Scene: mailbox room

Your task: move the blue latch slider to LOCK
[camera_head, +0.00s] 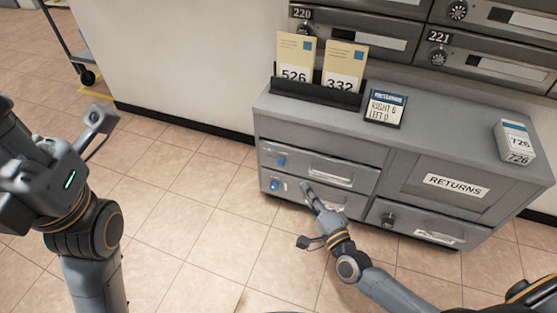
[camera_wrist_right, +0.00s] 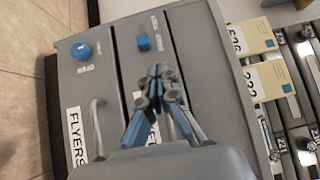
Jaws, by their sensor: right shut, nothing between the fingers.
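Two blue latch pieces sit on the left front of a grey cabinet (camera_head: 310,107). The upper one (camera_head: 281,160) is on the upper drawer; it also shows in the wrist view (camera_wrist_right: 143,42). The lower one (camera_head: 274,184) is on the lower drawer and also shows in the wrist view (camera_wrist_right: 82,51).
A drawer handle (camera_wrist_right: 97,128) and a FLYERS label (camera_wrist_right: 75,137) are near my right gripper. On the cabinet top stand a card rack (camera_head: 315,93), a small sign (camera_head: 385,107) and a box (camera_head: 516,142). A RETURNS panel (camera_head: 455,186) is at right. Floor in front is clear.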

